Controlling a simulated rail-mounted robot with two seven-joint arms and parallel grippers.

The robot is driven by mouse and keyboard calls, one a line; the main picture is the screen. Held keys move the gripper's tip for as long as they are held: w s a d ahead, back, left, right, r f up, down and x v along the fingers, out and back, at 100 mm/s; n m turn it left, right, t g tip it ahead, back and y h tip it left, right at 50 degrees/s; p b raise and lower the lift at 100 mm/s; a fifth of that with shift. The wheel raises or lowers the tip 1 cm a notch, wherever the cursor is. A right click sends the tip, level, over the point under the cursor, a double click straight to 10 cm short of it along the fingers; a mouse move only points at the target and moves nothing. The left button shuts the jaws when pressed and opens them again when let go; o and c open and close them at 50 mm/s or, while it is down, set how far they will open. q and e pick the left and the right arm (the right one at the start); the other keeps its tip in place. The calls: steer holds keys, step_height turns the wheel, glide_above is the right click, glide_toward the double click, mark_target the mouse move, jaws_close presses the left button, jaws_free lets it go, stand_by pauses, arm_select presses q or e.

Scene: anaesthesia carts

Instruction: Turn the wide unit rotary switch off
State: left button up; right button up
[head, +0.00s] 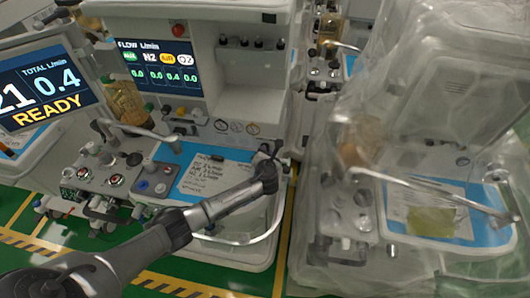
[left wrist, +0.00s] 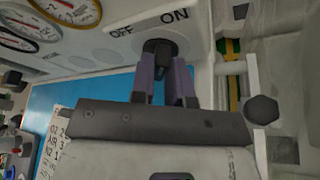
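The rotary switch (left wrist: 158,47) shows in the left wrist view as a dark round knob on a pale panel, with the printed words OFF on its left and ON on its right. My left gripper (left wrist: 161,68) reaches up to it, with one finger on each side of the knob's front. A dark part fills the narrow gap between the fingers; I cannot tell whether they press on it. In the head view my left gripper (head: 272,153) is at the right front of the wide unit (head: 250,105), and the switch is too small to make out. My right gripper is out of view.
A blue worktop with a handwritten note (head: 215,176) lies left of the gripper. Gauges (left wrist: 70,12) sit left of the switch. A plastic-covered cart (head: 345,200) stands to the right, across a narrow gap with a yellow floor line (head: 284,235).

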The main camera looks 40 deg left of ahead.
arm_select(q)
jaws_close()
